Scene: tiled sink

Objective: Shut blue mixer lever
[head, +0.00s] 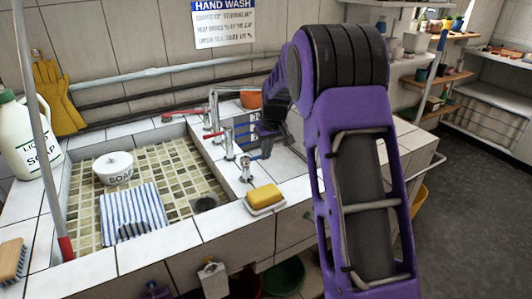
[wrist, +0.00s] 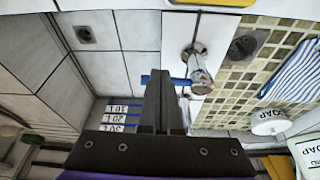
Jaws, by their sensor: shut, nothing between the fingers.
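The blue mixer lever (head: 254,156) sticks out to the right of a chrome tap (head: 229,142) on the sink divider. In the wrist view the blue lever (wrist: 181,81) runs sideways from the chrome tap (wrist: 198,72) and is partly hidden behind my fingers. My gripper (wrist: 160,76) is shut and empty, its fingertips overlapping the lever; I cannot tell whether they touch it. In the head view my gripper (head: 266,142) is dark, small and partly hidden by my purple arm, just above the lever. A red lever (head: 214,134) points left from the same tap group.
The left basin holds a soap bowl (head: 114,167) and a striped cloth (head: 133,213). A yellow sponge (head: 265,195) lies on the front ledge. A soap bottle (head: 26,140) stands at the left. The right basin (wrist: 110,60) has volume marks.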

